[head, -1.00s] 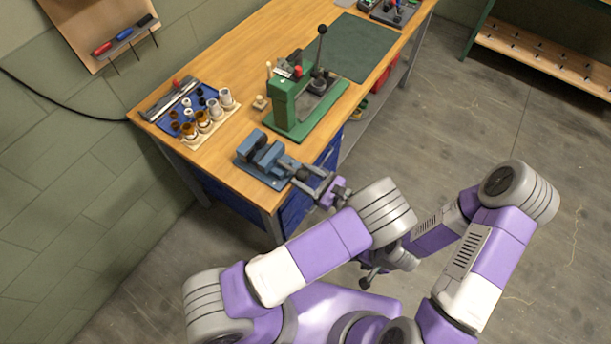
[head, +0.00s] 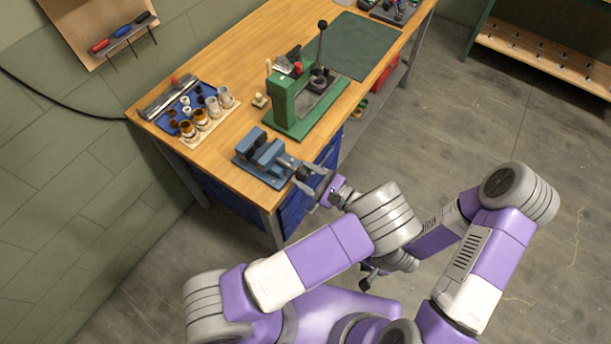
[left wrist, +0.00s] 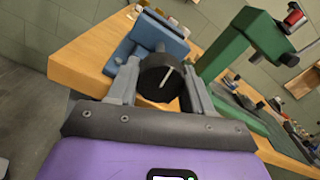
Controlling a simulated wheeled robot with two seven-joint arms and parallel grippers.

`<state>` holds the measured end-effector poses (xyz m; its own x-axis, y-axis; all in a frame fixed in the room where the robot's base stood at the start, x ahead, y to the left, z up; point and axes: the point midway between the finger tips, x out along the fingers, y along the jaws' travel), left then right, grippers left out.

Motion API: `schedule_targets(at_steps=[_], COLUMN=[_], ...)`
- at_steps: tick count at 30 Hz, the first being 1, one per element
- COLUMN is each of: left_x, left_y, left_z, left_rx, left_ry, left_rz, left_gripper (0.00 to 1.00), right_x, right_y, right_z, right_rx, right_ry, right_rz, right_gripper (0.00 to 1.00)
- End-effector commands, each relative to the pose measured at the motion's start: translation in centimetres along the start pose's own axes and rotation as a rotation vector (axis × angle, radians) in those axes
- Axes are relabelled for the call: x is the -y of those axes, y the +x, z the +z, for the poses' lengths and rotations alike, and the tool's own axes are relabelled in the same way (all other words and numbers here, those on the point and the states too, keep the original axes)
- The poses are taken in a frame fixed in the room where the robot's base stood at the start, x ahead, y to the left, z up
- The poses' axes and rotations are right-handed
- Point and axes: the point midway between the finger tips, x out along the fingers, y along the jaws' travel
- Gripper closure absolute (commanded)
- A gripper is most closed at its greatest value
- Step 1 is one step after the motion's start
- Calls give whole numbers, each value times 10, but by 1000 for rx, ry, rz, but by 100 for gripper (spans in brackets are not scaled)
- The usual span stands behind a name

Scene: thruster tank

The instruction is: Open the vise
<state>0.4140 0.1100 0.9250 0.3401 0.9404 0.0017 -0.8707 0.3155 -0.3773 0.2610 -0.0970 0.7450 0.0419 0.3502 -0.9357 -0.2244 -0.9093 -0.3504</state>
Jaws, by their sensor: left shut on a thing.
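The blue vise (head: 265,155) sits at the workbench's near edge. It also shows in the left wrist view (left wrist: 150,38), partly behind its own knob. The black round knob (left wrist: 160,76) with a white line mark faces my left wrist camera. My left gripper (head: 308,180) is at the knob end of the vise, its fingers (left wrist: 158,84) on either side of the knob, shut on it. The jaw gap of the vise is hard to judge. My right gripper (head: 370,278) is low in front of my body, away from the bench, small and dark; its fingers are unclear.
A green arbor press (head: 290,105) stands on the bench just behind the vise. A wooden block with several cups (head: 212,118) and a blue tray (head: 170,110) lie at the left. A green mat (head: 362,48) is at the far end.

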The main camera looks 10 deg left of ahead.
Motion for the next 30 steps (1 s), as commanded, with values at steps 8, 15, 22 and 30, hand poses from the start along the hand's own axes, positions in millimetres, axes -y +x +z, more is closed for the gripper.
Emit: schedule_targets(at_steps=[8, 15, 22, 30], left_x=[-1, -1, 0, 1], left_y=[-1, -1, -1, -2], left_z=[-5, -5, -5, -4], left_rx=[-8, -8, -10, -11], left_ry=[-263, -492, -711, -968], left_rz=[1, 1, 1, 2], left_gripper=[80, 80, 80, 80], right_x=[-6, -11, -16, -21], right_y=[17, 29, 42, 57], right_z=[-1, -1, -2, -2], right_rx=[0, 0, 0, 0], right_ry=[0, 0, 0, 0], right_rz=[0, 0, 0, 0], right_gripper=[57, 57, 57, 57])
